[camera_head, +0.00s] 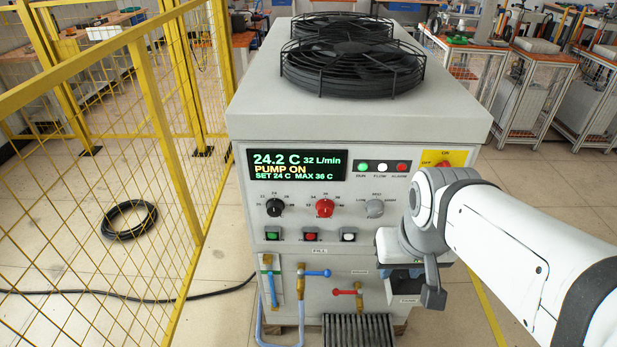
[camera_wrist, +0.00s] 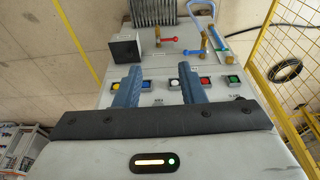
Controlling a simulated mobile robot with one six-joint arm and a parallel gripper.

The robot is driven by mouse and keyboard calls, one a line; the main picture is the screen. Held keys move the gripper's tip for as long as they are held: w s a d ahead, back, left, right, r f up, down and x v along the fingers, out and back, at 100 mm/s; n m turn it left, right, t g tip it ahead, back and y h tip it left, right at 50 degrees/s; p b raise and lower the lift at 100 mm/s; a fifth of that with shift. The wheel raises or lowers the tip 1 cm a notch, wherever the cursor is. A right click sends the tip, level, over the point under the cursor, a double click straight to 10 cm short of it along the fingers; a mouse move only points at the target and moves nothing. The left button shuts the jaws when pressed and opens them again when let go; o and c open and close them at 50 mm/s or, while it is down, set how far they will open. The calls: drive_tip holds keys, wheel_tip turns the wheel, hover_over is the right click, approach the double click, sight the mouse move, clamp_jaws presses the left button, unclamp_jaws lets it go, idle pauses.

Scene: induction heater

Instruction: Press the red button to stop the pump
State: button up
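The red button (camera_head: 310,236) is in the lower row of the chiller's front panel, between a green button (camera_head: 272,233) and a white button (camera_head: 348,234). It also shows in the wrist view, which sees the panel upside down, just right of the right finger (camera_wrist: 205,82). My gripper (camera_wrist: 160,90) is open and empty, its two blue fingers apart and pointing at the panel. The white button shows between the fingers. In the head view my arm is at the panel's right, and the fingertips are mostly hidden. The display (camera_head: 297,165) reads PUMP ON, 24.2 C, 32 L/min.
Knobs, including a red one (camera_head: 324,208), sit above the buttons. A blue-handled valve (camera_head: 314,273) and a red-handled valve (camera_head: 346,292) project below. A yellow mesh fence (camera_head: 150,90) stands at the left. My arm partly covers a yellow-plated switch (camera_head: 430,158).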

drive_tip(key=shift+s, duration=0.15)
drive_tip(key=shift+c, duration=0.2)
clamp_jaws()
drive_tip(key=shift+d, duration=0.1)
idle(1.3)
